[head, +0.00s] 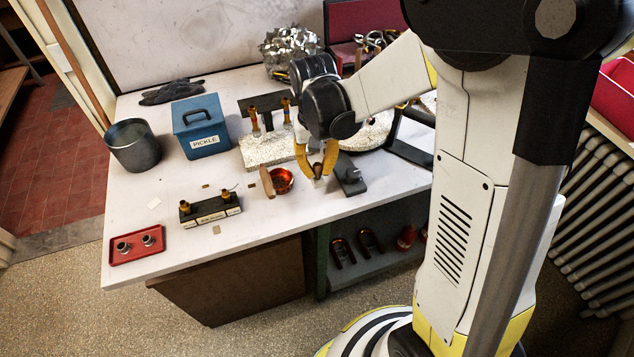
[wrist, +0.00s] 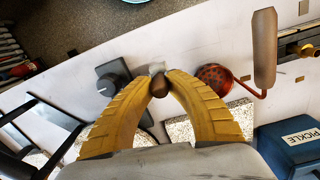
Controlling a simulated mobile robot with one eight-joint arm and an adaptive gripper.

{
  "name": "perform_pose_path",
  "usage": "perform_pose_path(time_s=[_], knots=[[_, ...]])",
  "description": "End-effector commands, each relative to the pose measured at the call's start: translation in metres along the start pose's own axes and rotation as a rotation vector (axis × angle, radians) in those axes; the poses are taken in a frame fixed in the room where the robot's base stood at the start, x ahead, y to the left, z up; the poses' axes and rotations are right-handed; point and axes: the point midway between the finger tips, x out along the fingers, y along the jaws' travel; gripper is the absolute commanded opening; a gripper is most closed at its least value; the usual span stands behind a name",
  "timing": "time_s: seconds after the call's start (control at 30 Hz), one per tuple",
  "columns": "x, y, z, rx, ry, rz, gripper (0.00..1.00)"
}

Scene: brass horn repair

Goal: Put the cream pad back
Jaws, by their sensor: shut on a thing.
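My gripper (head: 318,176) is low over the bench near its front edge. Its two yellow fingers are closed on a small brown, rounded piece with a cream end, which I take to be the cream pad (wrist: 157,68). In the wrist view the cream end sticks out just past the fingertips (wrist: 160,82), with the brown part between them. I cannot tell whether it touches the bench.
A copper pan (head: 284,180) with a wooden handle is just left of my gripper, and a dark block with a knob (head: 350,178) just right. A valve stand (head: 211,209), red tray (head: 137,245), blue PICKLE box (head: 202,127) and grey pot (head: 134,146) stand farther left.

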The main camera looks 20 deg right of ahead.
Motion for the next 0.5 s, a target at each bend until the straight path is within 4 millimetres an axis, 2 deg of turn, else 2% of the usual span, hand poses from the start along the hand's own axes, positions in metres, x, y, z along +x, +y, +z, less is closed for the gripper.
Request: perform_pose_path(time_s=[0.3,0.5], knots=[[0.041,-0.002,-0.001,0.0,0.0,0.0,0.0],[0.04,-0.002,-0.001,0.0,0.0,0.0,0.0]])
